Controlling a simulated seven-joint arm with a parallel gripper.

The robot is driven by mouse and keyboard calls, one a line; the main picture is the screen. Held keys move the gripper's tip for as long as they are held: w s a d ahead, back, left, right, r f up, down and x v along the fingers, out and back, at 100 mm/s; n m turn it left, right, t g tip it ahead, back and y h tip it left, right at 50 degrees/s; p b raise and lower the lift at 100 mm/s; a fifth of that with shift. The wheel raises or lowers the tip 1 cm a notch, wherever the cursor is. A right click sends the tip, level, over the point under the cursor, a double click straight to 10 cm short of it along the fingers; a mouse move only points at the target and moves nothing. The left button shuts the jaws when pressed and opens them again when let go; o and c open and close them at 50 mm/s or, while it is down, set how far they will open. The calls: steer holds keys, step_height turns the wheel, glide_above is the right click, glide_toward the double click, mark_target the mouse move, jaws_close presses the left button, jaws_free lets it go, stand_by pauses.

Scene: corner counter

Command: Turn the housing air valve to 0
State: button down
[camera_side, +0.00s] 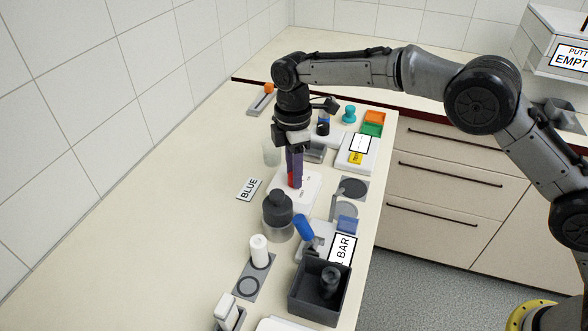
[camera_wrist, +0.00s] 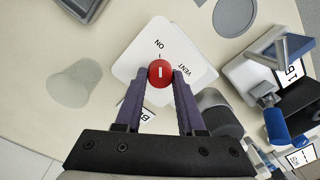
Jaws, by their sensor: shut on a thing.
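A round red knob (camera_wrist: 160,73) with a white line on its top sits on a white plate (camera_wrist: 133,60). The plate carries the word ON, upside down in the wrist view, beside a short tick, and VENT to the right. The white line points roughly at the ON tick. No 0 mark is legible. My gripper (camera_wrist: 160,76) has its purple fingers shut on the knob from both sides. In the side view my gripper (camera_side: 294,183) points down onto the white plate (camera_side: 308,187), and the red knob (camera_side: 291,177) is partly hidden by the fingers.
A dark-capped jar (camera_side: 278,218) stands close in front of the plate. A clear cup (camera_side: 271,154) is behind left, and a BLUE card (camera_side: 249,189) lies left. A blue-handled device (camera_side: 304,228) and a dark box (camera_side: 318,302) stand nearer. The counter's left strip is mostly free.

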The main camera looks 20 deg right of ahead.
steer(key=shift+r, duration=0.15)
steer(key=c, duration=0.5)
jaws_free()
steer(key=r, duration=1.3)
steer(key=shift+w+r, duration=0.2)
steer(key=shift+r, duration=0.15)
steer(key=shift+d, duration=0.1)
